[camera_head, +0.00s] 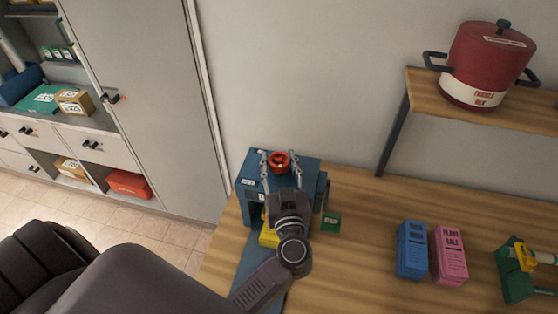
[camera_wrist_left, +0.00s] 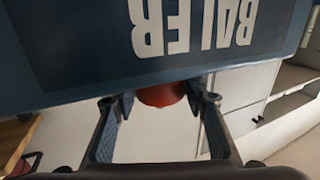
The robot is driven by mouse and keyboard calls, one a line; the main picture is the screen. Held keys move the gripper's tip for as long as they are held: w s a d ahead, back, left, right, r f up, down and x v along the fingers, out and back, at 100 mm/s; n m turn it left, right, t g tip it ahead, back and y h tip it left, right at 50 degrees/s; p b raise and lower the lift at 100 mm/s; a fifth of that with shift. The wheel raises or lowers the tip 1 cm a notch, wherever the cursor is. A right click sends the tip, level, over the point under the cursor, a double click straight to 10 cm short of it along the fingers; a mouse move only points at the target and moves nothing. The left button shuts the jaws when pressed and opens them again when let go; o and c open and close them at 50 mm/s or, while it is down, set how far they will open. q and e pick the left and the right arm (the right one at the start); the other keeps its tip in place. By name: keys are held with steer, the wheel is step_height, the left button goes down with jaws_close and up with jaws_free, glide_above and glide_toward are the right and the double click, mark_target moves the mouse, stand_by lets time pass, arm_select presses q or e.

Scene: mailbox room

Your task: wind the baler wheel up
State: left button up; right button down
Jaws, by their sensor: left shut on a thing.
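The blue baler (camera_head: 306,168) stands at the left end of the wooden table, with a round red wheel (camera_head: 279,163) at its top. My left gripper (camera_head: 281,157) reaches over the baler with one finger on each side of the red wheel, shut on it. In the left wrist view the wheel (camera_wrist_left: 162,94) shows as a red disc between the fingertips (camera_wrist_left: 161,100), under the baler's panel (camera_wrist_left: 90,50) with upside-down white lettering. Something yellow (camera_head: 268,236) shows in the baler's lower front, partly hidden by my gripper. My right gripper is not in view.
On the table (camera_head: 360,200) are a small green box (camera_head: 331,222), a blue box (camera_head: 411,249), a pink box (camera_head: 449,254) and a green-and-yellow device (camera_head: 516,272) at the right. A red pot (camera_head: 490,60) stands on a raised shelf. Cabinets (camera_head: 150,90) line the left.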

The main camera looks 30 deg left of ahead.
arm_select(q)
steer(key=shift+n+g+y, duration=0.6)
steer(key=shift+y, duration=0.1)
steer(key=o, duration=1.2)
